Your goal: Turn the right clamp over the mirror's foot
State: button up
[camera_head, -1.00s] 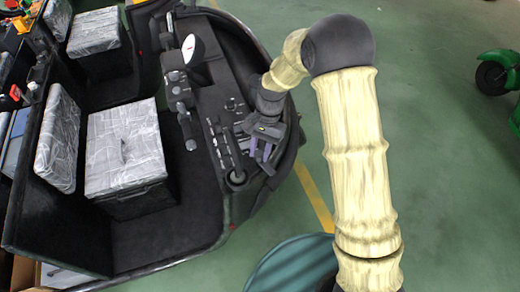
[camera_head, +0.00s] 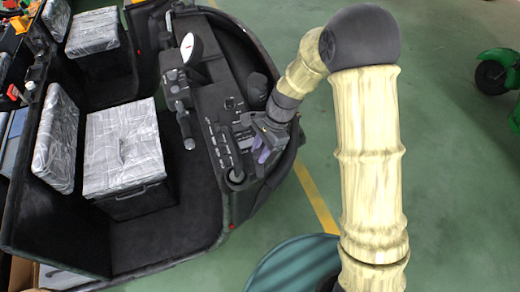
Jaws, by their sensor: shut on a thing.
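My gripper (camera_head: 262,152) is over the right end of the rickshaw's black dashboard (camera_head: 218,125), pointing down, with purple fingers. It is shut on a small part there, taken as the right clamp, which the fingers hide. A dark rounded piece (camera_head: 258,84) stands on the dashboard just above my gripper in the picture; I cannot tell whether it is the mirror. The mirror's foot cannot be made out among the dark parts. How far the clamp is turned cannot be seen.
A pale oval disc (camera_head: 188,47) stands at the dashboard's far end, above the black handlebar (camera_head: 180,100). A plastic-wrapped seat (camera_head: 125,148) is to the left. Green floor with a yellow line (camera_head: 315,197) is open right of the rickshaw. A green vehicle (camera_head: 497,75) stands far right.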

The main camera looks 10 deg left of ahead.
jog(key=m+t, duration=0.1)
jog(key=m, duration=0.2)
jog(key=m+t+y, duration=0.1)
jog(key=m, duration=0.1)
jog(key=shift+m+b, duration=0.35)
jog(key=shift+m, duration=0.05)
jog(key=m+t, duration=0.1)
jog(key=m, duration=0.1)
jog(key=m+t+b, duration=0.1)
jog(key=m, duration=0.2)
jog(key=shift+s+r, duration=0.1)
jog(key=shift+s, duration=0.1)
jog(key=shift+m, duration=0.3)
jog(key=o, duration=1)
jog(key=p+v, duration=0.2)
jog(key=v, duration=1.5)
jog(key=shift+s+d+r+p, duration=0.1)
jog(key=shift+s+r+p, duration=0.05)
jog(key=shift+p, duration=0.25)
